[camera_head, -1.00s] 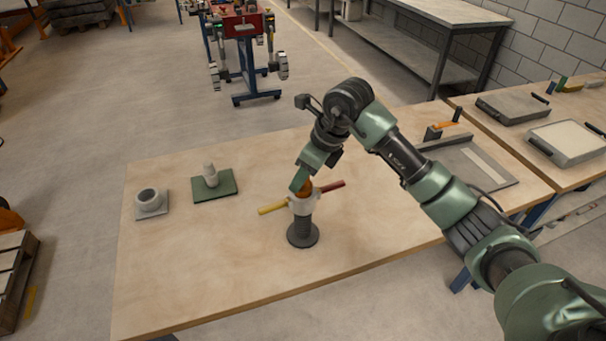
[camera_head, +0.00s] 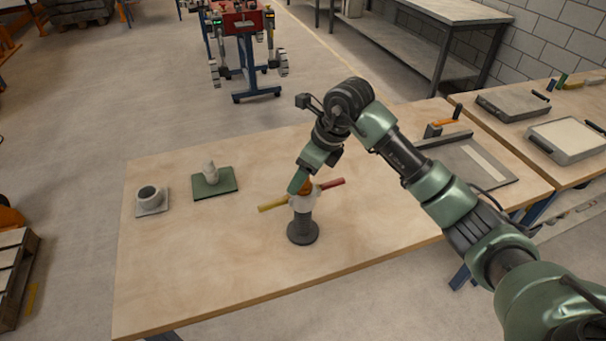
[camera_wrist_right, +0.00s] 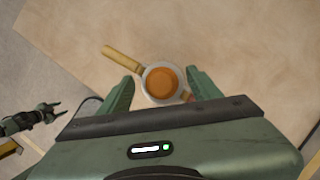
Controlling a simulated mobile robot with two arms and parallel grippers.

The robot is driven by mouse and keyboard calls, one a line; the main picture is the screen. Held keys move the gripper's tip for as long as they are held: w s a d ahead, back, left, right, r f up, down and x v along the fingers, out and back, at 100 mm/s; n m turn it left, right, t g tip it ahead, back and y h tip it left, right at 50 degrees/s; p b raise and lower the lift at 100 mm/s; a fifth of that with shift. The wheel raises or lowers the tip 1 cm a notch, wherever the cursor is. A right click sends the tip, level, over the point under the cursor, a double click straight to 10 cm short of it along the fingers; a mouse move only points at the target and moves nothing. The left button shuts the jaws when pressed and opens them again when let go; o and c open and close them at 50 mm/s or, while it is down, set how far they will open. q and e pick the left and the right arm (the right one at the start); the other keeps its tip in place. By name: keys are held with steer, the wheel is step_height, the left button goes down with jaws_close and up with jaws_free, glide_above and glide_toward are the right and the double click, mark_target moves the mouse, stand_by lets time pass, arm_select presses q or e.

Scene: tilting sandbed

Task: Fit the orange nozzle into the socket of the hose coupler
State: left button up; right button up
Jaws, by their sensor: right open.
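The hose coupler stands upright on the table, with a dark ribbed hose (camera_head: 303,228) below a pale socket (camera_head: 302,202). A yellow lever (camera_head: 273,204) and a red lever (camera_head: 331,184) stick out on opposite sides. The orange nozzle (camera_head: 306,187) sits at the socket's mouth; the wrist view shows its round top (camera_wrist_right: 161,82) inside the pale ring. How deep it sits is hidden. My right gripper (camera_wrist_right: 157,85) is open, its fingers on either side of the ring. A small dark gripper (camera_wrist_right: 42,116), probably my left, shows at lower left; its jaws are unclear.
A green pad (camera_head: 226,187) with a pale fitting (camera_head: 211,172) and a grey plate with a round cup (camera_head: 149,196) lie to the left. A grey board (camera_head: 482,180) lies at the right. The table front is clear.

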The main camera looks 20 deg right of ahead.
steer(key=b+v, duration=0.2)
steer(key=v, duration=0.9)
steer(key=shift+d+r, duration=0.15)
steer(key=shift+r, duration=0.1)
steer(key=shift+s, duration=0.15)
